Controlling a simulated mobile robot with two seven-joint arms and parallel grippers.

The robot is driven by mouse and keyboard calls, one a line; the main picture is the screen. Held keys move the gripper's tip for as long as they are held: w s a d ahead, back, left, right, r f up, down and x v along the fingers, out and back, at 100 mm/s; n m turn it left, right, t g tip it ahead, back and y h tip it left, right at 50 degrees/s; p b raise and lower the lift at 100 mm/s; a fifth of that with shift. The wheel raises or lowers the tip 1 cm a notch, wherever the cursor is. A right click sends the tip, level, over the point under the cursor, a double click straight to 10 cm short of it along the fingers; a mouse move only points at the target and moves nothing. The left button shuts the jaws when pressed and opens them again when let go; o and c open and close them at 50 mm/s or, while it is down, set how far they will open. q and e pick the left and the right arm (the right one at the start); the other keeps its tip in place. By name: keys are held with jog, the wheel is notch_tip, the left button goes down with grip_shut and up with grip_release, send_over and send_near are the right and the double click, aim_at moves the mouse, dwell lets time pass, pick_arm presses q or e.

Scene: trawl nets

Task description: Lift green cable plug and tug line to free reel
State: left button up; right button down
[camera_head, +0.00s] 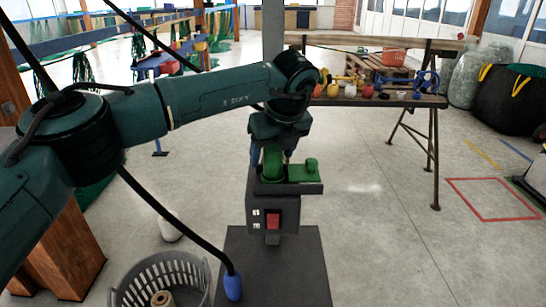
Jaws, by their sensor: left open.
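A green cable plug (272,163) stands upright at the top of a dark pedestal unit (261,217). My left gripper (272,155) reaches down over it from above, its fingers on either side of the plug. The gripper is open, and I cannot tell whether the fingers touch the plug. A lower green part with a round knob (311,165) sits right beside the plug. I cannot make out a reel with certainty. My right gripper is not in view.
The pedestal has a red switch (273,220) and stands on a dark base (272,270). A grey basket (195,273) holding a spool (162,299) is at the lower left. A wooden workbench (437,101) with floats stands behind.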

pick_arm(q)
jog(key=shift+x, duration=1)
jog(key=c, duration=1.4)
